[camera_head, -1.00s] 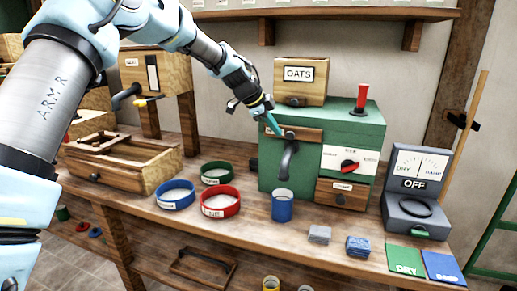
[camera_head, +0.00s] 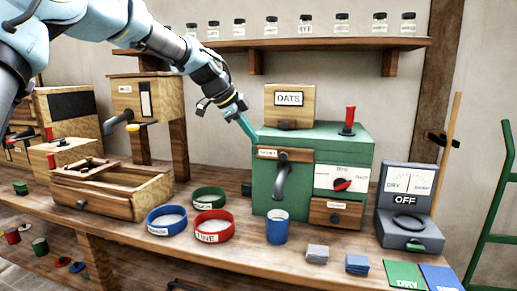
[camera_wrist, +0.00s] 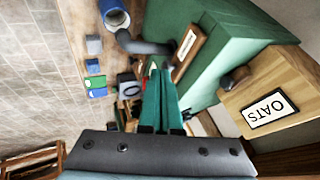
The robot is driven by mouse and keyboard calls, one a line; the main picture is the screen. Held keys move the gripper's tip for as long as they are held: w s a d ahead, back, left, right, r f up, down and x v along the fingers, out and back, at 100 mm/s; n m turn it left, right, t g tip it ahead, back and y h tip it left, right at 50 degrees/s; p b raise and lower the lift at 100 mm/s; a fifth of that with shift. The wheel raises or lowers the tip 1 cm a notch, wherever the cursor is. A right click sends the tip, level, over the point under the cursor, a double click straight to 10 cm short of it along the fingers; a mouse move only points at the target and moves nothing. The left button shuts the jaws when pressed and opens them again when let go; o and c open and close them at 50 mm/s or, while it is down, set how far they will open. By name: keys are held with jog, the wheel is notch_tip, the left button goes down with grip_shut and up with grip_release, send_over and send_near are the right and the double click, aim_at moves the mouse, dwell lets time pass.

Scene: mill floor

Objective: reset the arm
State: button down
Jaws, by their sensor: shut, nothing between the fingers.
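My gripper (camera_head: 247,128) is shut and empty. Its teal fingers are closed together, pointing down and to the right, just left of the upper front of the green machine (camera_head: 340,141). In the wrist view, my gripper (camera_wrist: 160,90) lies in front of the bench, with the green machine at the right. The wooden box labelled OATS (camera_head: 289,116) stands on top of the machine. It also shows at the right of the wrist view (camera_wrist: 225,100). I cannot tell whether the fingertips touch the machine.
The bench holds a blue cup (camera_head: 277,228), blue (camera_head: 167,222), red (camera_head: 213,224) and green (camera_head: 209,198) rings, a wooden tray (camera_head: 115,190) and a grey meter reading OFF (camera_head: 408,232). A shelf of jars (camera_head: 300,42) runs above.

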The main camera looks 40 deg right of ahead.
jog(key=shift+a+r, duration=0.4)
jog(key=shift+r, duration=0.1)
jog(key=w+a+f+n+t+y, duration=0.1)
jog(key=w+a+f+n+y, duration=0.25)
jog(key=a, duration=0.75)
jog(key=w+a+f+n+t, duration=0.15)
jog(key=a+f+n, duration=0.4)
jog(key=a, duration=0.55)
jog(key=w+a+f+n+y, duration=0.1)
jog(key=w+a+f+n, duration=0.2)
jog(key=a+n, duration=0.55)
jog(key=s+a+f+n+y, duration=0.1)
jog(key=s+a+f+n, duration=0.1)
jog(key=a, duration=0.6)
jog(key=s+a+f+n, duration=0.2)
jog(key=s+a+n, duration=0.2)
jog(key=s+a, duration=0.2)
jog(key=s+a+f+n+y, duration=0.1)
jog(key=s+a+f+n, duration=0.1)
jog(key=a, duration=0.8)
jog(key=shift+s+a+f+n+y, duration=0.25)
jog(key=shift+s+f+n+y, duration=0.15)
jog(key=shift+s+n, duration=0.5)
